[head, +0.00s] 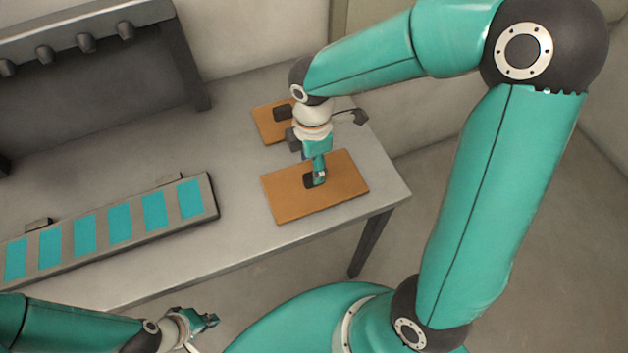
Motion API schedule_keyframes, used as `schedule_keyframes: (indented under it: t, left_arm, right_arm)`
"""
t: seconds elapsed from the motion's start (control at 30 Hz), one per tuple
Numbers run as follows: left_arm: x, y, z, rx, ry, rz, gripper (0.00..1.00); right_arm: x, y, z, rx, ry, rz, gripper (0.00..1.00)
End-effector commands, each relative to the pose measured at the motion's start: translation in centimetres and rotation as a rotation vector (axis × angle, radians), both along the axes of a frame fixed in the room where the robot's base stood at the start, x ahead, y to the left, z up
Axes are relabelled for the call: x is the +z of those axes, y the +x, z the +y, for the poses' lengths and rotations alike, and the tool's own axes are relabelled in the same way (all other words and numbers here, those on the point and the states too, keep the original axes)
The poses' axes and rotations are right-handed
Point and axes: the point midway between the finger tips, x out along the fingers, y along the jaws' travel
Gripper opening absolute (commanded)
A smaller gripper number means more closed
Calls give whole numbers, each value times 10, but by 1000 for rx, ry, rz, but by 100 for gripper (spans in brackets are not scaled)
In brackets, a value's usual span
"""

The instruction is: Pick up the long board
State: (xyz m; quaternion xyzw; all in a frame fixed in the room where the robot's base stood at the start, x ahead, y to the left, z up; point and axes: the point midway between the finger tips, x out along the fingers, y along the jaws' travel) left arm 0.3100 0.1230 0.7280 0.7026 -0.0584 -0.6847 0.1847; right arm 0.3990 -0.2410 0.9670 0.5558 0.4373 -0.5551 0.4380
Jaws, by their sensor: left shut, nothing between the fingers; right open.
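The long board (137,239) is grey with a row of several teal panels along its top. It lies on the left part of the table, slanting up to the right, and its left end is cut off by the picture edge. Two small dark tabs show along its far edge. My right gripper (318,180) is open and points down over a brown board at the table's right end, away from the long board. My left gripper (208,322) is shut and empty, low in front of the table's near edge, apart from the long board.
The front brown board (342,186) has a dark patch by my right gripper. A second brown board (268,128) with a dark piece lies behind. A dark rack (85,25) with several knobs stands at the back left. Bare grey table (235,130) lies between.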

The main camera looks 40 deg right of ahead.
Motion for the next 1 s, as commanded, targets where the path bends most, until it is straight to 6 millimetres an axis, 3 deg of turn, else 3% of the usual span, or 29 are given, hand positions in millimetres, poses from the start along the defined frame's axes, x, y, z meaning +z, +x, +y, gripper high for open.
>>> schedule_keyframes:
  t: [0.3, 0.6, 0.93, 1.0]
  left_arm:
    - [6, 0, 0, 0, 0, 0, 0]
    - [6, 0, 0, 0, 0, 0, 0]
    - [6, 0, 0, 0, 0, 0, 0]
    - [6, 0, 0, 0, 0, 0, 0]
  right_arm:
    - [-41, -5, -1, -1, 0, 4, 56]
    - [-45, -4, 0, -2, 0, 2, 55]
    - [-45, -4, 0, -2, 0, 1, 0]
    - [-45, -4, 0, -2, 0, 1, 0]
